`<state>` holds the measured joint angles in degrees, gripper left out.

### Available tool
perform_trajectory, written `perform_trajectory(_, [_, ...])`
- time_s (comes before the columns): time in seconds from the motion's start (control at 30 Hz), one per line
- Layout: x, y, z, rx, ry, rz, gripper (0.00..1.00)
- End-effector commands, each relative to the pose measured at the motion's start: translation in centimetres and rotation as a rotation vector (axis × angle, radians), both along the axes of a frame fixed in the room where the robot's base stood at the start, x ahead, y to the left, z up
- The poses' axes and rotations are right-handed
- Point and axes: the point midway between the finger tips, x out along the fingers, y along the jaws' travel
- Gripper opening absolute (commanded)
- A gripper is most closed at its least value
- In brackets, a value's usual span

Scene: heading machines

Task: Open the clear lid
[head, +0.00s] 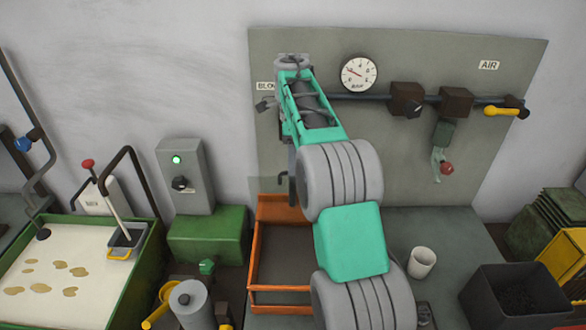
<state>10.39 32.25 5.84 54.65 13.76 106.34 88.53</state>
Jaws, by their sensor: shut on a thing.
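An orange-framed box (254,262) with a grey inside stands on the bench, left of my arm. The clear lid's pane is too faint to make out, so I cannot tell its angle. My arm reaches from the lower right up to the wall panel, and its end hangs down behind the forearm. My gripper (291,190) shows only as a dark sliver by the box's upper back edge. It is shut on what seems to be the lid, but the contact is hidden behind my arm. The box's right side is also covered.
A pipe with a gauge (359,74) and yellow-handled valve (502,111) runs along the panel. A control box (185,178) and cylinder (190,304) stand left of the orange box. A white cup (421,263) and black bin (514,294) stand to the right.

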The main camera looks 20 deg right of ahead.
Motion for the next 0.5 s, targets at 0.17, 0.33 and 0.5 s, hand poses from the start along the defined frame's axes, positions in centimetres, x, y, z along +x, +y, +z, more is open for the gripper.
perform_trajectory(0.17, [0.35, -0.18, 0.25, -0.006, -0.019, 0.0, 0.24])
perform_trajectory(0.33, [0.27, -0.14, 0.2, -0.005, -0.015, 0.0, 0.32])
perform_trajectory(0.5, [0.23, -0.12, 0.22, -0.005, -0.013, 0.0, 0.32])
